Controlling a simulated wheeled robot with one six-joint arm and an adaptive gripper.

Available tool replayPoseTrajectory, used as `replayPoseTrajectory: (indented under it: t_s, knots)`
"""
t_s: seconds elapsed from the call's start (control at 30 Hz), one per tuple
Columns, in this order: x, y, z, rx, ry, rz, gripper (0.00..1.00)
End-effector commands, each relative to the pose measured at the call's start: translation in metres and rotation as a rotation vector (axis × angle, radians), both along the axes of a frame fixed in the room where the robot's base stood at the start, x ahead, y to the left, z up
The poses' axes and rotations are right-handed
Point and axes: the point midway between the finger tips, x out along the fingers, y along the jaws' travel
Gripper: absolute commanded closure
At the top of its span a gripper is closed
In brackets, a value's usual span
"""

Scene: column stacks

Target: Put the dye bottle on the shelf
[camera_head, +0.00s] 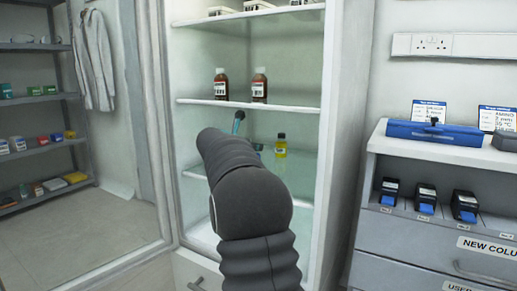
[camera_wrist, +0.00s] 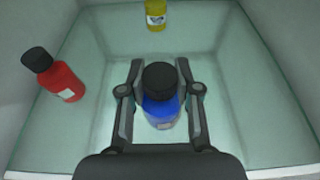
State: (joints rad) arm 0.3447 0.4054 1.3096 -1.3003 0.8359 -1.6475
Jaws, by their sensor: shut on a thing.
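A blue bottle with a black cap (camera_wrist: 160,108) is between the two fingers of my gripper (camera_wrist: 160,68) in the wrist view. My gripper is shut on it, inside the glass-shelved cabinet. I cannot tell whether the bottle's base touches the shelf (camera_wrist: 225,120) below. In the head view my arm covers most of the gripper; a small teal and black piece (camera_head: 238,122) shows just above the arm. A red bottle with a black cap (camera_wrist: 64,80) is to the left in the wrist view. A yellow bottle (camera_wrist: 156,14) stands farther back, also visible in the head view (camera_head: 281,146).
Two brown bottles (camera_head: 221,86) (camera_head: 260,86) stand on the shelf above (camera_head: 300,109). White racks sit on the top shelf. The cabinet's side walls are close to the arm. A bench with a blue case (camera_head: 436,133) is at the right.

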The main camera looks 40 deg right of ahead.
Motion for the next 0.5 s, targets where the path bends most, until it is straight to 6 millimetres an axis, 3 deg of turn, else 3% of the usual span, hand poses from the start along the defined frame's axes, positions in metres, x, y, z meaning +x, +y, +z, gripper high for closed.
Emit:
replayPoseTrajectory:
  t_s: [0.23, 0.4, 0.5]
  knots:
    - [0.005, -0.015, 0.0, -0.001, -0.001, -0.001, 1.0]
    - [0.015, -0.039, 0.0, 0.0, 0.0, -0.002, 1.0]
    - [0.015, -0.036, -0.015, 0.0, 0.001, 0.0, 1.0]
